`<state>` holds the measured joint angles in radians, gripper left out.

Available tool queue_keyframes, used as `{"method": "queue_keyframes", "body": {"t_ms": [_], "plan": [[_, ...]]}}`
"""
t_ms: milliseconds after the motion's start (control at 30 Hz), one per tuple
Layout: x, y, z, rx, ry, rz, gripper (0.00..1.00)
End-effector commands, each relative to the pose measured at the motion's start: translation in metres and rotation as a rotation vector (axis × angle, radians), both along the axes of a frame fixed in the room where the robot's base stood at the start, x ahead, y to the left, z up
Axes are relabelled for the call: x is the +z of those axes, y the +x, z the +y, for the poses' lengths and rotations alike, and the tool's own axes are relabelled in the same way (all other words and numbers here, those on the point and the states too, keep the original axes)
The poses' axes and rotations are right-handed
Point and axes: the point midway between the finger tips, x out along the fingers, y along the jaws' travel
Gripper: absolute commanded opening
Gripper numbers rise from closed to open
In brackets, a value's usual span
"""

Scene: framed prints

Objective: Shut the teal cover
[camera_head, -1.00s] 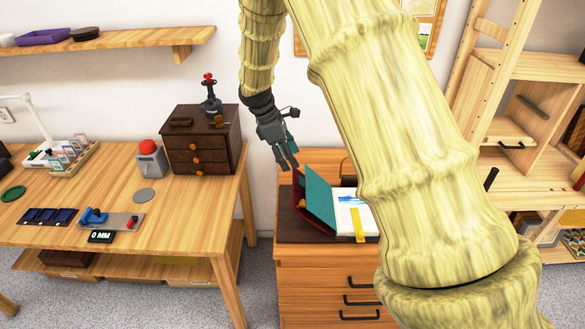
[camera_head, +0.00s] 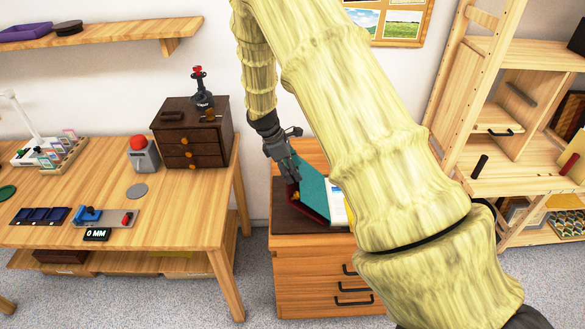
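The teal cover (camera_head: 313,189) belongs to an open book lying on a wooden drawer cabinet. It stands raised and tilted on the left side of the book, with a dark red edge showing on its left. White pages (camera_head: 338,203) show just right of it, partly hidden behind my arm. My gripper (camera_head: 292,179) points down at the upper left edge of the cover. Its fingers overlap that edge in the picture; whether they touch it I cannot tell. The fingers are too small and crowded to show whether they are open or shut.
The drawer cabinet (camera_head: 312,262) has a dark mat under the book. A wooden table (camera_head: 130,215) at the left carries a small brown drawer box (camera_head: 195,132) and a red-button device (camera_head: 142,153). Wooden shelves (camera_head: 500,170) stand at the right. My arm blocks much of the middle.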

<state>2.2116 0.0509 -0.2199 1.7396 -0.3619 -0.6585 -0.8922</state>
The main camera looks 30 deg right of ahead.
Motion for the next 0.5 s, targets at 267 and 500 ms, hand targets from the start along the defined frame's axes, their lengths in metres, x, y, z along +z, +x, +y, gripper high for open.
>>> {"method": "queue_keyframes", "body": {"t_ms": [267,500], "plan": [[-0.0041,-0.0002,-0.0009,0.0,0.0,-0.001,0.57],[-0.004,-0.0002,-0.0007,0.001,0.0,0.0,0.33]]}}
